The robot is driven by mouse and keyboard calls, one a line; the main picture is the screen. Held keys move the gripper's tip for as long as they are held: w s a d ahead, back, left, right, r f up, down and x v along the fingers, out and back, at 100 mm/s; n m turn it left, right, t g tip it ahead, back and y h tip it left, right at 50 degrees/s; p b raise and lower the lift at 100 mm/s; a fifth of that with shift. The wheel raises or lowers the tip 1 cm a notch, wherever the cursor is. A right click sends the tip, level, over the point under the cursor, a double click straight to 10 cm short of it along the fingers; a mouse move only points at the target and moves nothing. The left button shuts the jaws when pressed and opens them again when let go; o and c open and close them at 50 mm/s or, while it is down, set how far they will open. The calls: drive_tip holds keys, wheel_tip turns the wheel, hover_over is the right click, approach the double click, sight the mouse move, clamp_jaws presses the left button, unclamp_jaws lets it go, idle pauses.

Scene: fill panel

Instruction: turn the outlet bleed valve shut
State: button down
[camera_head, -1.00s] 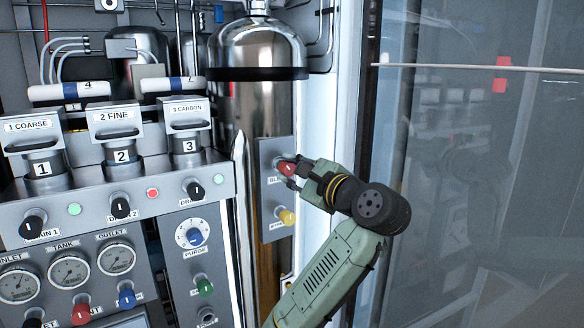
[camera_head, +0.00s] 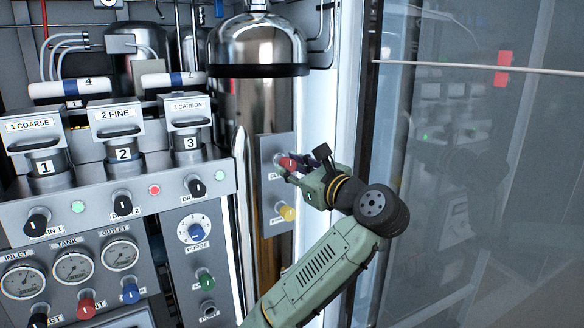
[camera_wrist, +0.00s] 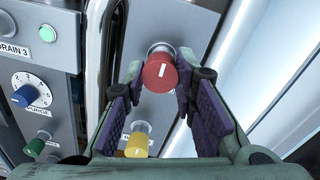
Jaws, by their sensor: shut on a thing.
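The bleed valve is a red knob (camera_head: 288,163) with a white mark, on a narrow grey plate (camera_head: 279,237) at the right of the cabinet. Its label is mostly hidden. In the wrist view the red knob (camera_wrist: 160,74) sits between my two fingers and its white mark runs nearly up and down. My gripper (camera_head: 294,166) comes in from the right and is shut on the red knob; it also shows in the wrist view (camera_wrist: 160,88). A yellow knob (camera_head: 287,212) is below it on the same plate.
A steel tank (camera_head: 258,110) stands behind the plate. To the left are black drain knobs, a blue purge knob (camera_head: 197,231), a green knob (camera_head: 206,281) and several gauges. A glass door (camera_head: 470,210) is close on the right of my arm.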

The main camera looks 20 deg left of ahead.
drive_tip(key=shift+f, duration=0.2)
drive_tip(key=c, duration=1.3)
unclamp_jaws()
drive_tip(key=shift+r, duration=0.15)
drive_tip(key=v, duration=1.2)
